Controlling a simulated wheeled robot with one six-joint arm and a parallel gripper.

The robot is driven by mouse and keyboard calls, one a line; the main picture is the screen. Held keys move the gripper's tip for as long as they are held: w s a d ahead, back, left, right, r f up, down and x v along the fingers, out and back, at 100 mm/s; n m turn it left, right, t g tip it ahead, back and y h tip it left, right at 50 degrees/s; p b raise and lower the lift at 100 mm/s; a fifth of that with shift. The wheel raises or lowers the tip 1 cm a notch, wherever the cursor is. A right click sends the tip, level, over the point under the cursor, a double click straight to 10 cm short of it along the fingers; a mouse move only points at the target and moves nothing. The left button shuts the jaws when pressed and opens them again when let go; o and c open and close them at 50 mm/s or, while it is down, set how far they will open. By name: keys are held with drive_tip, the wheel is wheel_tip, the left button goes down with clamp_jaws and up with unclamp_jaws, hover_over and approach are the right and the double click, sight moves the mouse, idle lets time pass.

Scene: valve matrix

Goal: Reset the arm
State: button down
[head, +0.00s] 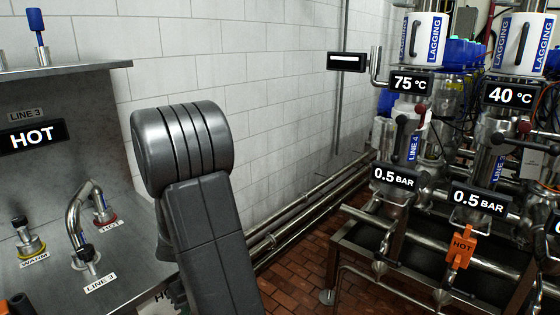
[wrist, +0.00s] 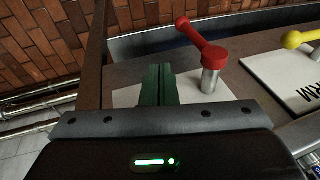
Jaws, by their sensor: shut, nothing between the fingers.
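My gripper (wrist: 157,84) shows in the wrist view as two dark green fingers side by side, shut with nothing between them. It is above a brown-grey surface with a pale plate (wrist: 128,97) beneath the fingers. A red lever handle (wrist: 203,42) on a metal stem stands just right of the fingers, with a visible gap between. In the head view, my dark grey arm link rises at the centre left.
In the wrist view, a yellow lever (wrist: 300,38) stands at the right by a white labelled plate (wrist: 290,75).

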drive_tip(key=shift+s+a+r+t+h+p, duration=0.15)
drive_tip(key=shift+s+r+t+h+p, duration=0.1)
drive_tip(key=shift+r+t+h+p, duration=0.6)
drive_tip(key=shift+f, duration=0.15)
drive_tip(key=shift+a+r+t, duration=0.2)
drive_tip(key=shift+t, duration=0.05)
drive_tip(key=shift+d, duration=0.1)
